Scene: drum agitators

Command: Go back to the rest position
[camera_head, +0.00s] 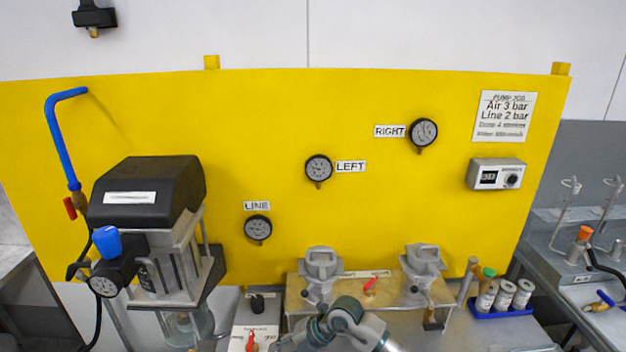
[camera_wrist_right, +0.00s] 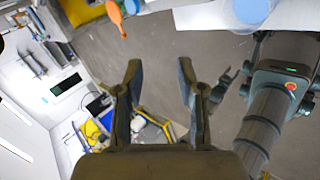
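My right gripper (camera_wrist_right: 158,70) is open in the right wrist view, its two dark fingers well apart. Nothing is between them, and grey floor shows behind. In the head view a grey-green part of one of my arms shows at the bottom middle, in front of the bench; I cannot tell which arm, and no clear fingertips show there. In the right wrist view another grey-green arm link of mine shows at the right, with a small dark forked shape beside it. I cannot make out the left gripper's fingers.
A yellow panel (camera_head: 390,220) carries gauges and a timer box (camera_head: 496,174). A black-topped machine (camera_head: 150,190) stands left. Two grey pumps (camera_head: 322,268) (camera_head: 422,268) stand on a metal stand. A blue rack (camera_head: 503,310) with several vials is right of them. A side bench (camera_head: 560,255) is far right.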

